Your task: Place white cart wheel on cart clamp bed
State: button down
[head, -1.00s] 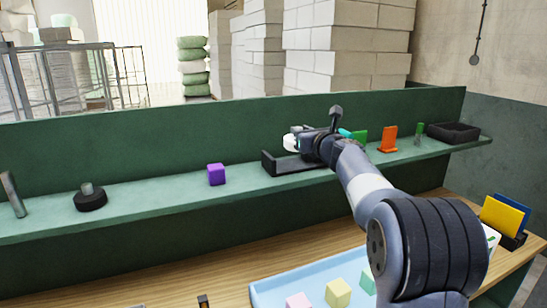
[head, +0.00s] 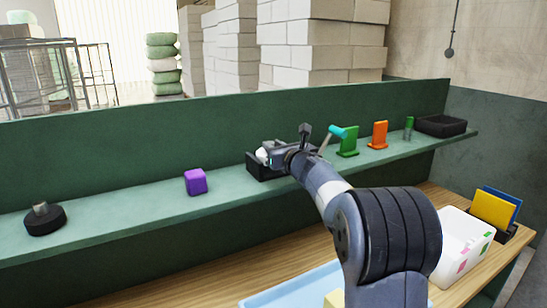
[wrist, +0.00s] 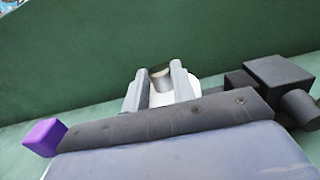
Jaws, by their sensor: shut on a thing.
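The white cart wheel (head: 262,155) is held at the tip of my gripper (head: 267,154), at the left part of a long black bed (head: 257,171) on the green shelf. I take this bed for the cart clamp bed; my arm hides much of it. A teal-tipped lever (head: 337,132) rises to its right. In the wrist view my gripper (wrist: 160,88) has its two fingers around a grey hub, with the white wheel (wrist: 188,90) showing behind the right finger. I cannot tell whether the wheel touches the bed.
On the shelf (head: 120,220) are a purple cube (head: 195,181), a black disc with a peg (head: 44,219), green (head: 348,141) and orange (head: 379,135) stands, and a black tray (head: 441,125). The green back wall (head: 130,140) rises behind. A white bin (head: 462,245) stands below.

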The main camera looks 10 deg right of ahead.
notch_tip(320, 180, down, 2)
jog(key=shift+f, duration=0.15)
jog(key=c, duration=1.2)
grip_release()
jog(key=shift+o, duration=0.2)
jog(key=b+v, duration=0.4)
jog(key=v, duration=0.8)
